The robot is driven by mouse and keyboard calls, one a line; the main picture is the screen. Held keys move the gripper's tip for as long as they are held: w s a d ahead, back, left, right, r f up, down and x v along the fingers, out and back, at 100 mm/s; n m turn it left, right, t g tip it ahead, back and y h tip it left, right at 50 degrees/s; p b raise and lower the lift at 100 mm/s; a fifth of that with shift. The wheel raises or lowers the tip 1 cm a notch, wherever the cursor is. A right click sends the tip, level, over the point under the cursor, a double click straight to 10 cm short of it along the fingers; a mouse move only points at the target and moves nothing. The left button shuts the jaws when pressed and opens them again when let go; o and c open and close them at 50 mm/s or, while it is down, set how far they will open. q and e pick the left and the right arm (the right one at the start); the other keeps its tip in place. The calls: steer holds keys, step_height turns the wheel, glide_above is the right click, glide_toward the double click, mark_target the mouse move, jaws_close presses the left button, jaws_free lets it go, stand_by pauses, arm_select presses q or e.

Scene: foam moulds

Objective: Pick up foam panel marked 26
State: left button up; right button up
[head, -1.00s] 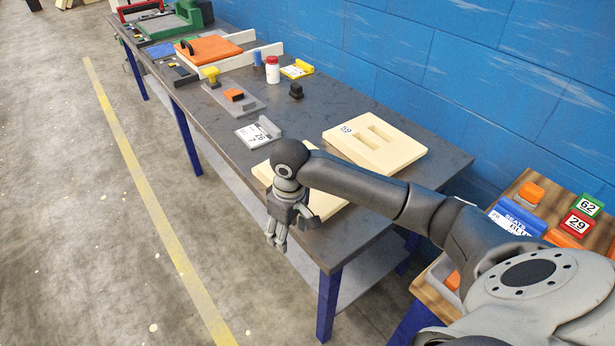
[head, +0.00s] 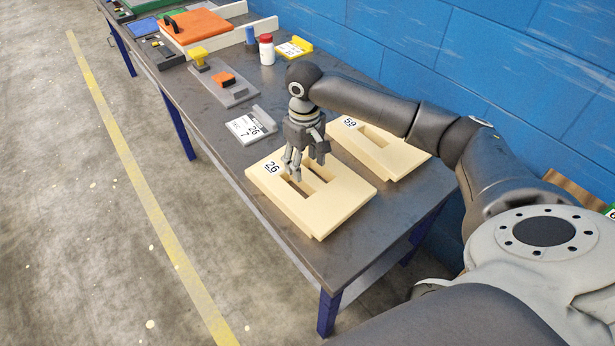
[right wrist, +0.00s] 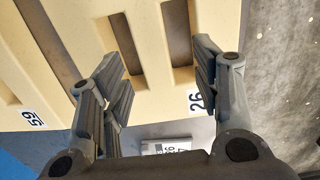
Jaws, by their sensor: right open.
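The cream foam panel marked 26 (head: 335,208) lies flat on the near end of the grey table, its label at the left corner. It has two long slots. My right gripper (head: 307,170) is open and points down over the slots, hiding part of them. In the right wrist view, the open fingers (right wrist: 160,70) show over the panel 26 (right wrist: 150,45), near the label end of its slots. I cannot tell whether the fingertips touch the foam. Nothing is held. My left gripper is not in view.
A similar cream panel marked 59 (head: 398,158) lies beside it, toward the blue wall. A grey piece with a 26 card (head: 250,127), a grey plate with an orange block (head: 223,80) and a white bottle (head: 266,50) stand farther back. The table's front edge is close.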

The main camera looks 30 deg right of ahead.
mark_target(308, 176)
steer(key=shift+f, duration=0.95)
steer(key=shift+d+f, duration=0.1)
steer(key=shift+f, duration=0.25)
steer(key=f, duration=0.3)
steer(key=f+p, duration=0.1)
steer(key=shift+d+f, duration=0.15)
steer(key=shift+d, duration=0.15)
steer(key=shift+f, duration=0.3)
steer(key=c, duration=1.2)
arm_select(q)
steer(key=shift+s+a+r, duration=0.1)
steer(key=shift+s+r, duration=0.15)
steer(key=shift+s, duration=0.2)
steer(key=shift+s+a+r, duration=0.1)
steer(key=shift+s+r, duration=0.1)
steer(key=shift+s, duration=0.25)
